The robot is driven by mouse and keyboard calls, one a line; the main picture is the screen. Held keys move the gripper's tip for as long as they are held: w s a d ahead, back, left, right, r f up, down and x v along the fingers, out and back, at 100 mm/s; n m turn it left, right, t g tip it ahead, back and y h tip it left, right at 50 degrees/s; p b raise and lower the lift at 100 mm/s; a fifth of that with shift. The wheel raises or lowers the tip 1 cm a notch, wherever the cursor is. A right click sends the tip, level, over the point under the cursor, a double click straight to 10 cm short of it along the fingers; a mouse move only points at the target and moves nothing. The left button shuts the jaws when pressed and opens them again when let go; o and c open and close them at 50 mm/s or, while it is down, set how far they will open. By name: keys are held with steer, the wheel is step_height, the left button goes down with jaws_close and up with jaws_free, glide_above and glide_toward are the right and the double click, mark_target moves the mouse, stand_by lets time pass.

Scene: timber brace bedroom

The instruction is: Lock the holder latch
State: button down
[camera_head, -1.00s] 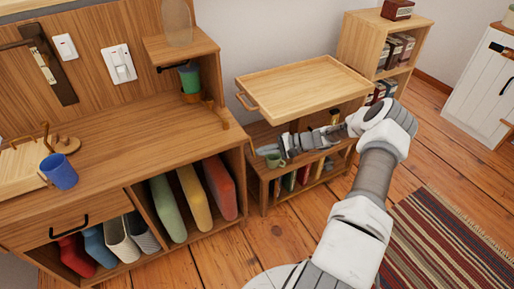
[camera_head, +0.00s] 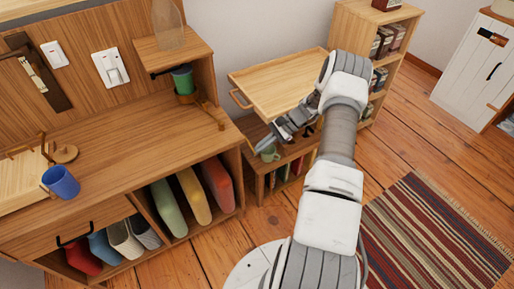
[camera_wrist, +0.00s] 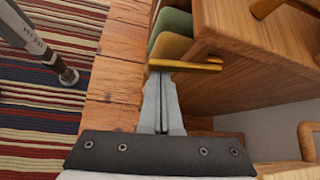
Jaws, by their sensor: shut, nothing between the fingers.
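A green cup (camera_head: 183,79) sits in a brown holder (camera_head: 186,98) below the small shelf on the desk's right side. A brass-coloured bar (camera_head: 213,117) sticks out from the holder toward the desk's right edge; it looks like the latch. In the wrist view a brass bar (camera_wrist: 186,65) lies across the picture just beyond my fingertips. My gripper (camera_head: 264,147) is shut and empty, right of the bar and lower in the head view. In the wrist view its fingers (camera_wrist: 161,78) point at the bar's left part; I cannot tell whether they touch it.
A blue cup (camera_head: 62,182) stands on the desk's left. Upright coloured items fill the desk's cubbies. A striped rug (camera_head: 435,230) lies at right.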

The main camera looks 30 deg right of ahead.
steer(key=shift+r, duration=0.15)
steer(key=shift+w+f+b, duration=0.3)
steer(key=shift+w+b, duration=0.4)
steer(key=shift+b, duration=0.15)
